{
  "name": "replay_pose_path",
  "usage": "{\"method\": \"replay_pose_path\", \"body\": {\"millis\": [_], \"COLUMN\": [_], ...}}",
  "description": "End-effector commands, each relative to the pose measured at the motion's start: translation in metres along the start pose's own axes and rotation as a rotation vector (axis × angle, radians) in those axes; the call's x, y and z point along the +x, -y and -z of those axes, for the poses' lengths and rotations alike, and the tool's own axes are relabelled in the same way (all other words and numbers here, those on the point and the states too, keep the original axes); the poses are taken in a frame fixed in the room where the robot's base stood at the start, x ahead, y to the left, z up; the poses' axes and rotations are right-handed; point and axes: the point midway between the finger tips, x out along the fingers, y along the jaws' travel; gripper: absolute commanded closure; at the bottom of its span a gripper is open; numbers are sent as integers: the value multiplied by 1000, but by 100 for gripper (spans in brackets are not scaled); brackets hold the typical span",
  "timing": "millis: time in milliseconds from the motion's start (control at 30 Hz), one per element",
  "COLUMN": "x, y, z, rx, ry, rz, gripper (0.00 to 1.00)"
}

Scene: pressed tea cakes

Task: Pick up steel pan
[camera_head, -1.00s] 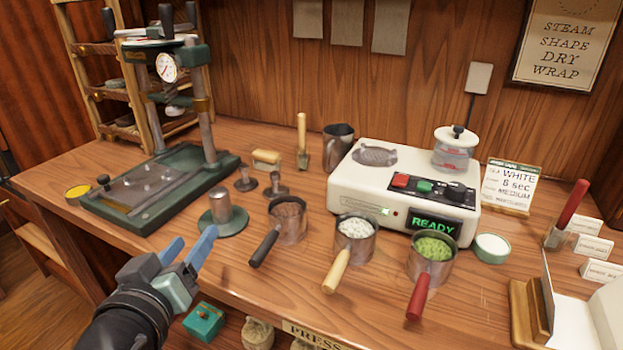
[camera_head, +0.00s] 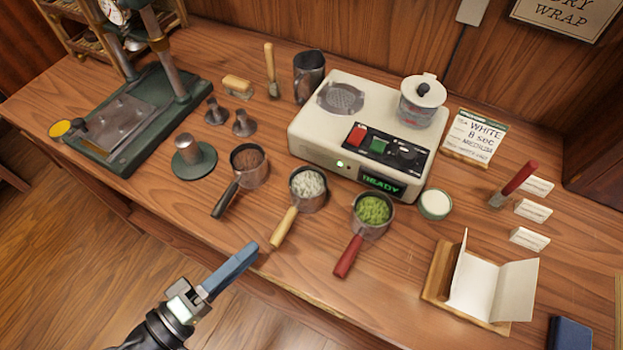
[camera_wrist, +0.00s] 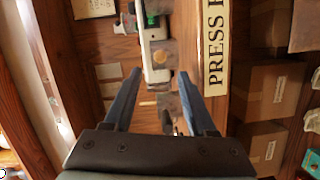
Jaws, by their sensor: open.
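Three steel pans with handles stand in a row on the wooden bench. The left pan (camera_head: 250,167) has a black handle and brown tea. The middle pan (camera_head: 309,191) has a cream handle and white contents. The right pan (camera_head: 372,215) has a red handle and green tea. The pictures do not tell which one the task names. My gripper (camera_head: 243,262) is open at the bench's front edge, below the pan handles and apart from them. In the wrist view its two blue fingers (camera_wrist: 158,88) stand wide apart with nothing held between them.
A white machine (camera_head: 322,123) reading READY stands behind the pans. A green press (camera_head: 180,100) stands at left. The wrist view shows a PRESS sign (camera_wrist: 215,45) and boxes (camera_wrist: 272,90).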

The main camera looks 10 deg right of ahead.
Motion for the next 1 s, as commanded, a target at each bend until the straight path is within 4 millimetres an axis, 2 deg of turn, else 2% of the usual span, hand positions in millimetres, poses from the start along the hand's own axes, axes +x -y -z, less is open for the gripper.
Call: {"method": "replay_pose_path", "body": {"millis": [33,200,467,700,1000], "x": [12,39,59,94,101], "y": [-2,-1,-2,-2,-1], "z": [-1,0,0,-1,-1], "rx": [0,1,0,2,2], "ry": [5,3,2,3,0], "rz": [-1,1,2,2,2], "gripper": [43,43,43,43,43]}}
